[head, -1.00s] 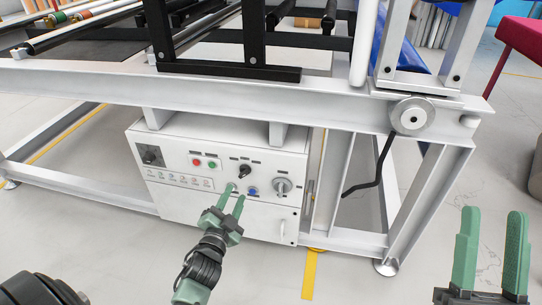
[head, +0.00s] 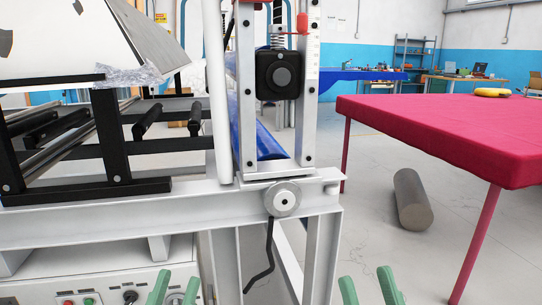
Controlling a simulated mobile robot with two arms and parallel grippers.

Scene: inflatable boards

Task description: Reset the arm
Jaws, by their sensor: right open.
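My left gripper (head: 177,279) shows only its two green fingertips at the bottom edge, standing upright and apart with nothing seen between them. It is in front of the white control box (head: 40,288), whose lower part is out of view. My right gripper (head: 366,274) also shows only its green fingers at the bottom edge, spread open and empty over the floor. Both arms are otherwise out of view. On the box a red button (head: 68,302), a green button (head: 88,301) and a black knob (head: 129,297) show; a grey dial is partly hidden behind the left fingers.
The white machine frame (head: 120,222) with black rollers fills the left, ending in a post near the middle. A red-covered table (head: 440,130) stands at right with a yellow object (head: 492,92) on it. A grey cylinder (head: 412,200) lies on the otherwise clear floor beside it.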

